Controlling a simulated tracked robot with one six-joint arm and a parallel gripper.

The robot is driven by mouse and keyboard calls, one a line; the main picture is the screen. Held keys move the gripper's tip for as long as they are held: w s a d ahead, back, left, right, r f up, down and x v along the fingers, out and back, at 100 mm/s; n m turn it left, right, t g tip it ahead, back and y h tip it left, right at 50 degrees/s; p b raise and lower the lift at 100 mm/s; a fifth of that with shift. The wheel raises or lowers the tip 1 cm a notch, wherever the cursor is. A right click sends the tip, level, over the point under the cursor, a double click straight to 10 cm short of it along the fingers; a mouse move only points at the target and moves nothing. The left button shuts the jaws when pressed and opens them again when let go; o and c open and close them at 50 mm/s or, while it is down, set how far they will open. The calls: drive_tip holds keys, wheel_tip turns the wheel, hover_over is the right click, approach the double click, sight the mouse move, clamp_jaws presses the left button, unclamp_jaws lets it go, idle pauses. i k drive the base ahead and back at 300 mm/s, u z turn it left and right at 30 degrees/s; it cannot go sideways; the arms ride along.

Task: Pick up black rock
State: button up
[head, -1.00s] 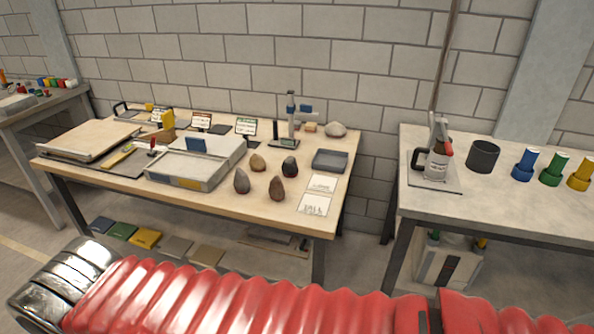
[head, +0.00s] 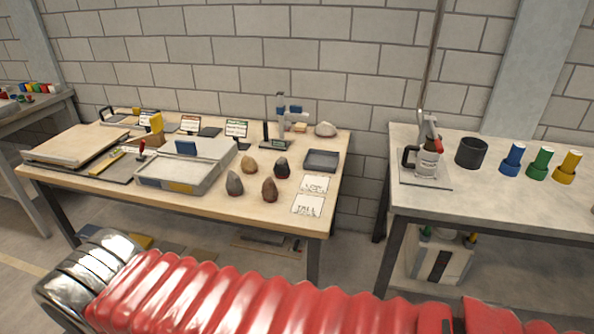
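The black rock (head: 282,168) stands on the light wooden tabletop, near the middle right of the left table. It is small, dark and roughly egg-shaped, with a reddish tint low on it. A tan rock (head: 249,165) is to its left, a grey rock (head: 234,184) is at the front left, and a reddish-brown rock (head: 270,190) is just in front of it. My arm, with a red ribbed sleeve and a chrome section, crosses the bottom of the view, well in front of the table. My gripper is not in view.
A dark shallow tray (head: 321,160) sits right of the black rock, with white cards (head: 308,205) in front of it. A sandbed box (head: 165,172) is to the left. A second table (head: 480,200) at right holds a black cup (head: 471,152) and coloured bottles.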

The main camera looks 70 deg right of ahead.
sight(281, 169)
drive_tip(key=z, duration=1.45)
drive_tip(key=i, duration=1.5)
drive_tip(key=z, duration=0.05)
